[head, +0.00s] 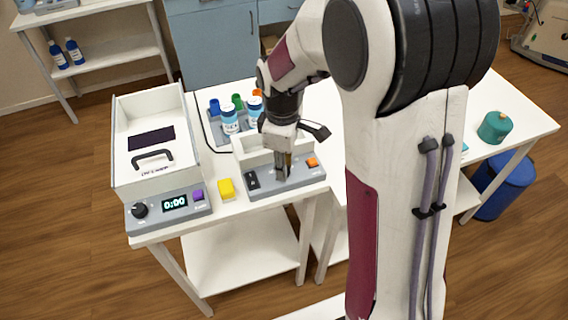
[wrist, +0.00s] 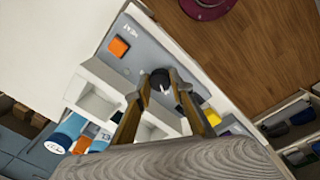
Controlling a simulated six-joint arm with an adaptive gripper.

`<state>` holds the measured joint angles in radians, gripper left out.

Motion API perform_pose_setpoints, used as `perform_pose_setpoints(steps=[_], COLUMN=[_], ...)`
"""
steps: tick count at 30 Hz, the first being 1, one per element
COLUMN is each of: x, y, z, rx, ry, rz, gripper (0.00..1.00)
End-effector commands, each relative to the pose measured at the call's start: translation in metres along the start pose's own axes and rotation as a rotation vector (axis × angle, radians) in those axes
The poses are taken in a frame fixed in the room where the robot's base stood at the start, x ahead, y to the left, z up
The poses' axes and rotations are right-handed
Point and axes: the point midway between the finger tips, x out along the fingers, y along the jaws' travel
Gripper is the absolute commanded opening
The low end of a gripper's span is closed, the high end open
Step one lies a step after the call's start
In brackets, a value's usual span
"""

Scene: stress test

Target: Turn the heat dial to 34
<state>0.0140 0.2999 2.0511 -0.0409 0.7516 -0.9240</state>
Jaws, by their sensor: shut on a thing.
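The heat dial (wrist: 160,78) is a small black knob with a white pointer mark, on the grey front panel of a white device (head: 296,185). My gripper (head: 283,172) reaches down to this panel from above. In the wrist view, the fingers of my gripper (wrist: 157,90) stand on either side of the dial and are closed on it. In the head view my fingers hide the dial. An orange button (wrist: 118,47) with the word HEAT beside it sits on the same panel. No scale numbers can be read, so the dial's setting cannot be told.
Left of the device are a yellow block (head: 226,189) and a white box unit (head: 120,180) with a black knob (head: 139,210), a 0:00 display (head: 174,203) and a purple button (head: 197,195). Bottles (head: 230,122) stand behind. A black switch (head: 252,180) is on the device's left.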

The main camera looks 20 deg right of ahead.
Motion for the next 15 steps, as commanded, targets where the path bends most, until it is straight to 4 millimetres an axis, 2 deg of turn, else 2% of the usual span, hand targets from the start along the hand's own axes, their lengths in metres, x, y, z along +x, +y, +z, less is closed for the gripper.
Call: perform_pose_setpoints(steps=[8, 15], x=[0.0, 0.0], y=[0.0, -0.0004], z=[-0.0002, -0.0005], rx=[0.046, 0.157], ry=[-0.002, -0.008], rz=[0.0, 0.0], gripper=[0.0, 0.0])
